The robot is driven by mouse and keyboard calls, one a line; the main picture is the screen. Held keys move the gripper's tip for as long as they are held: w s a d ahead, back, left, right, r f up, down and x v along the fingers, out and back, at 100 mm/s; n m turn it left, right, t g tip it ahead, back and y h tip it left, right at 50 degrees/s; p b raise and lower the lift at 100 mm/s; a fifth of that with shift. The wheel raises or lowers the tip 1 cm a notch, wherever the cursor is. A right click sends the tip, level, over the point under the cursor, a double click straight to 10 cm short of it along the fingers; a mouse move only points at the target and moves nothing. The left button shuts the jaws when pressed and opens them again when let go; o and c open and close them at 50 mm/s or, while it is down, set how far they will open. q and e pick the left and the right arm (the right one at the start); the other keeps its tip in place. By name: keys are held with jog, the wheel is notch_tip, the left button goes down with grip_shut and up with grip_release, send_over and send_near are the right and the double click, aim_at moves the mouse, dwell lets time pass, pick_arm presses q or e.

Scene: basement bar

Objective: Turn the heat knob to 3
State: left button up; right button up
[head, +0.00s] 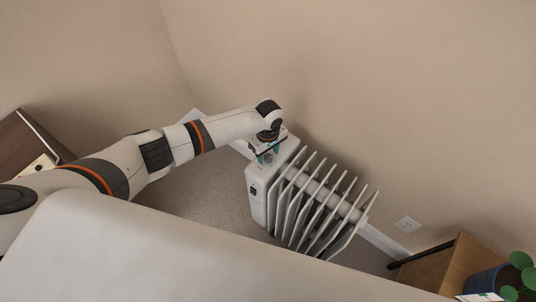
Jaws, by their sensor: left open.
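A white oil-filled radiator heater (318,212) with several fins stands on the floor near the wall. Its control housing is at its left end, with a small dark switch (254,191) on the front face. My left gripper (266,158) points down at the top of the housing, with its teal fingers close around or just above the knob (269,155). The gripper partly hides the knob, and its number marks cannot be read. I cannot tell whether the fingers touch it. The left gripper is open. My right gripper is not in view.
A wall outlet (407,224) is on the wall right of the heater. A wooden cabinet (462,268) with a potted plant (507,277) is at the lower right. A dark wooden piece of furniture (28,146) is at the left. Carpet (205,190) is clear left of the heater.

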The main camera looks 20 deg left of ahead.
pick_arm(q)
jog(key=shift+f, duration=0.6)
